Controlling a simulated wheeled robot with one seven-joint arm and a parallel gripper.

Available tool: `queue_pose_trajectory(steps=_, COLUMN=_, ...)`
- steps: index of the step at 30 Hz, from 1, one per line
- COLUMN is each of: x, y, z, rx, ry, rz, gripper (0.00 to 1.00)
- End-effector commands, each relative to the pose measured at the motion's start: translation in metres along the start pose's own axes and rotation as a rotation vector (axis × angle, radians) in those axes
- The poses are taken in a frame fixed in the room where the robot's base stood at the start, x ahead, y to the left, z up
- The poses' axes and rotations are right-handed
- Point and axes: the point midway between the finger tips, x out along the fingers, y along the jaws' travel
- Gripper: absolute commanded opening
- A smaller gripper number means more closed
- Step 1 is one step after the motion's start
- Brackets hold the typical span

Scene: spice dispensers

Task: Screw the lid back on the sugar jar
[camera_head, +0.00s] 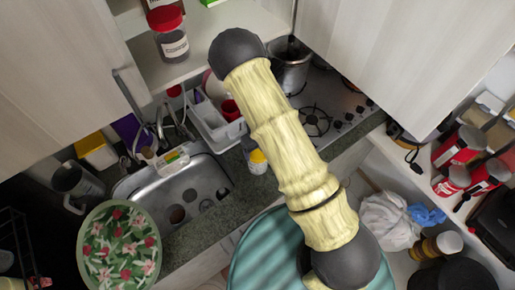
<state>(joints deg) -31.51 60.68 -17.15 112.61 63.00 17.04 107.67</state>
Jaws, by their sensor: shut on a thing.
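My gripper is not in view. My arm crosses the middle of the view and hides part of the counter and hob. A clear jar with a red lid and a white label (172,42) stands on the open shelf at the upper left. Its label is too small to read, so I cannot tell whether it is the sugar jar. A small container with a yellow band (257,161) stands on the counter beside my arm, partly hidden. I cannot make out a loose lid.
A metal sink (205,176) is left of centre, with a dish rack (214,128) behind it. A pot (290,69) stands on the hob (340,112). A floral round item (119,245) is at the lower left. Shelves with red tins (458,147) line the right.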

Motion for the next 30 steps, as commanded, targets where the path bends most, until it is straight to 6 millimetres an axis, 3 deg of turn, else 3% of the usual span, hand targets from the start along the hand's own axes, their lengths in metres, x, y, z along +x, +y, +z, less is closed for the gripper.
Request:
queue_pose_trajectory(steps=14, x=-0.0019, y=-0.0012, z=-0.0003, rx=0.223, ry=0.0, rz=-0.004, gripper=0.49)
queue_pose_trajectory(steps=20, x=-0.0013, y=-0.0015, z=-0.0005, rx=0.349, ry=0.0, rz=-0.004, gripper=0.49)
queue_pose_trajectory(steps=24, x=0.001, y=-0.0019, z=-0.0005, rx=0.522, ry=-0.002, rz=-0.004, gripper=0.49)
queue_pose_trajectory(steps=30, x=0.0009, y=-0.0014, z=-0.0003, rx=0.594, ry=-0.002, rz=-0.003, gripper=0.49)
